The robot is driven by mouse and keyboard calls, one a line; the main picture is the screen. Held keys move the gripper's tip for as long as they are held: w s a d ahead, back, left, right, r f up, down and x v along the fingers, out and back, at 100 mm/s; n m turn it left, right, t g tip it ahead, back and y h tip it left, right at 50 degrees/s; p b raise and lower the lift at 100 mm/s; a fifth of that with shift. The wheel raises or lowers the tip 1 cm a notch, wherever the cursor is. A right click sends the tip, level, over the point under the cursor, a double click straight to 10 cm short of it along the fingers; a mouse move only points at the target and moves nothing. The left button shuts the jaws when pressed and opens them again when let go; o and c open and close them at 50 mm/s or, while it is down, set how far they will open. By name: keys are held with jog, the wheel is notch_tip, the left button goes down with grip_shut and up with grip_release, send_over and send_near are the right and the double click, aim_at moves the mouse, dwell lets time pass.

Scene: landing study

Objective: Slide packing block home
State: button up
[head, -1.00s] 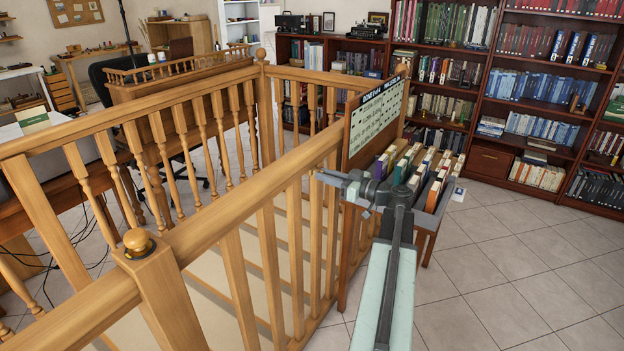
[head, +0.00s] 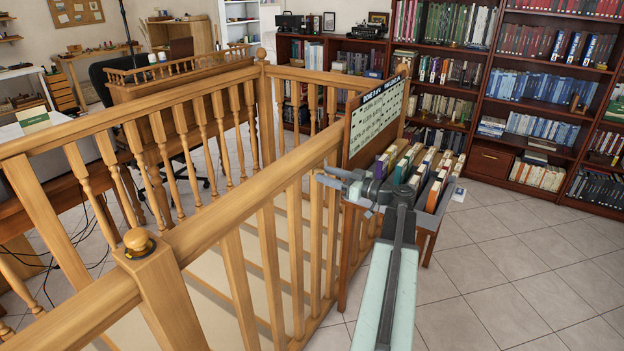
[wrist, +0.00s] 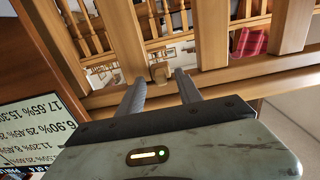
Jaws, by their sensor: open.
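A small tan wooden block (wrist: 160,72) shows between and just beyond my fingertips in the wrist view, at the rail among the balusters. I cannot tell for sure that it is the packing block, and I cannot make it out in the head view. My gripper (wrist: 161,78) is open, its two dark fingers apart on either side of the block in the picture. I cannot see either finger touching it. In the head view my gripper (head: 335,192) is beside the wooden railing (head: 240,205), pointing left toward the balusters.
A lettered board (head: 378,118) stands close by the gripper, above a book cart (head: 440,200). The board also shows in the wrist view (wrist: 38,130). A red checked cloth (wrist: 253,42) lies beyond the rail. Bookcases (head: 480,75) line the back; the tiled floor (head: 500,260) at right is clear.

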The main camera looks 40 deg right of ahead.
jog(key=v, duration=0.4)
jog(key=shift+s, duration=0.3)
dwell(0.6)
